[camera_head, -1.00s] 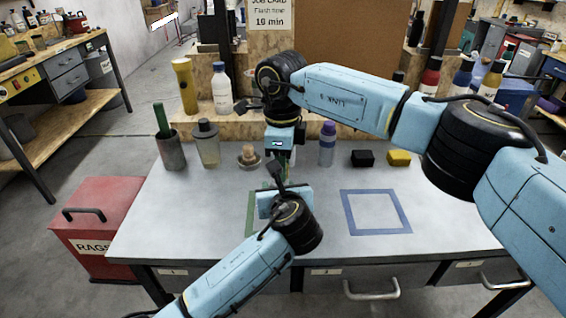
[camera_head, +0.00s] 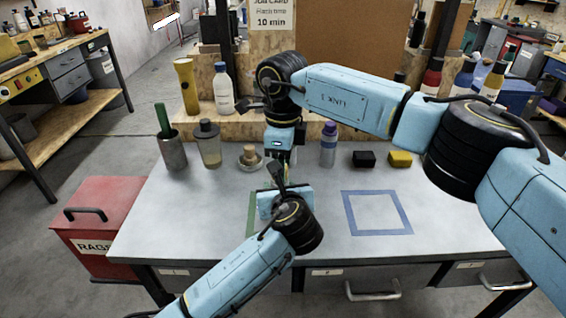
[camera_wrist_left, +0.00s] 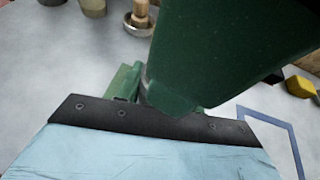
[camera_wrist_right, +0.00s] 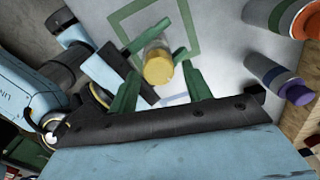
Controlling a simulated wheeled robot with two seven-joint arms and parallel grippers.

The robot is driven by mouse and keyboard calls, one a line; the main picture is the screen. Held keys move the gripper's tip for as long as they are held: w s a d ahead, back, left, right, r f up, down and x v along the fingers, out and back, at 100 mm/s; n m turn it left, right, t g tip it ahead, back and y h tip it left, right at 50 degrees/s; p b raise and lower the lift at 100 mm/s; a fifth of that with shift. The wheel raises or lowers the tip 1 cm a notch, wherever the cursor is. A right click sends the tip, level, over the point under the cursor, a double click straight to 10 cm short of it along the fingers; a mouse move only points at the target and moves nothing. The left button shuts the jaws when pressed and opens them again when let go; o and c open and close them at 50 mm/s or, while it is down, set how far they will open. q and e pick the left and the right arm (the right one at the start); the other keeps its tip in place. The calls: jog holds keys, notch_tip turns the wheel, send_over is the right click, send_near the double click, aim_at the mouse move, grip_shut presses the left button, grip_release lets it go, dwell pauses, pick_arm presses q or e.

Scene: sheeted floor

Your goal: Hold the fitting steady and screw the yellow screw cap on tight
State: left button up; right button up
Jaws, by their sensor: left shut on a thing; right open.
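The yellow screw cap (camera_wrist_right: 158,70) shows in the right wrist view at the top end of the pale fitting (camera_wrist_right: 154,46). I cannot tell how far it is seated. My left gripper (camera_wrist_right: 161,36) is shut on the fitting, its green fingers on either side, above the table. My right gripper (camera_wrist_right: 162,82) is open, its green fingers on either side of the cap with visible gaps. In the head view my left gripper (camera_head: 279,185) is below my right gripper (camera_head: 283,155), and the arms mostly hide the fitting. In the left wrist view green finger surfaces hide it.
The grey table (camera_head: 210,225) has a green taped square (camera_wrist_right: 197,25) under the grippers and a blue taped square (camera_head: 376,232) to the right. Behind stand a purple-capped bottle (camera_head: 328,146), a black block (camera_head: 363,158), a yellow block (camera_head: 400,158), a cup (camera_head: 173,152) and a jar (camera_head: 209,148).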

jog(key=n, duration=0.4)
jog(key=s+n, duration=0.1)
jog(key=shift+a+f+n, duration=0.4)
jog(key=n, duration=0.3)
jog(key=shift+w+d+n, duration=0.15)
jog(key=shift+d+n, duration=0.2)
jog(key=shift+n, duration=0.05)
jog(key=n, duration=0.3)
jog(key=shift+w+n, duration=0.1)
jog(key=shift+n, duration=0.3)
jog(key=n, duration=0.5)
jog(key=shift+a+r+n, duration=0.1)
jog(key=shift+n, duration=0.5)
jog(key=shift+a+r, duration=0.1)
jog(key=c, duration=0.8)
jog(key=o, duration=0.7)
jog(key=shift+r, duration=0.15)
jog(key=shift+o, duration=1)
jog(key=shift+n, duration=0.3)
jog(key=r, duration=0.9)
jog(key=shift+w, duration=0.4)
jog(key=shift+f, duration=4.25)
